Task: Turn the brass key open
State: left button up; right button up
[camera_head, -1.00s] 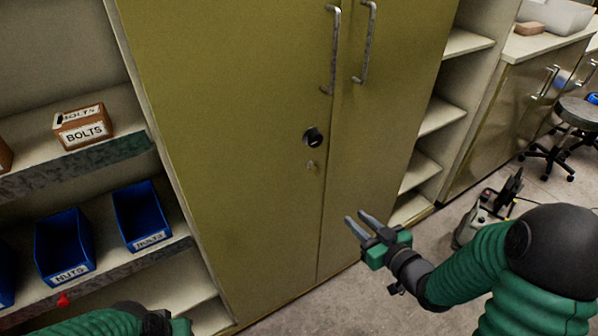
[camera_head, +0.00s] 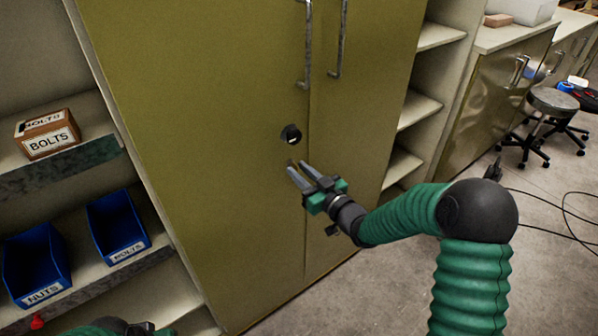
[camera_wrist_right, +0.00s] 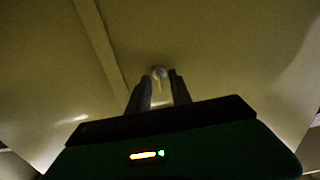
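The brass key (camera_wrist_right: 159,74) shows small in the right wrist view, on the olive cabinet door just beyond my right fingertips and between them in the picture. In the head view it is mostly hidden near those fingertips, below a round black fitting (camera_head: 291,134). My right gripper (camera_head: 297,166) is open, pointing at the door, with a gap between its two grey fingers. Whether they touch the key I cannot tell. My left gripper (camera_head: 140,328) is only partly in view at the bottom edge; its fingers do not show clearly.
The cabinet (camera_head: 215,130) has two vertical metal handles above the lock. Shelves at left hold a BOLTS box (camera_head: 48,138) and blue bins (camera_head: 118,226). Open shelves (camera_head: 417,108) stand at right. A stool (camera_head: 548,115) and cables lie on the floor farther right.

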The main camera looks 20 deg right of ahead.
jog(key=shift+w, duration=0.35)
jog(key=shift+c, duration=0.3)
grip_shut()
dwell(1.0)
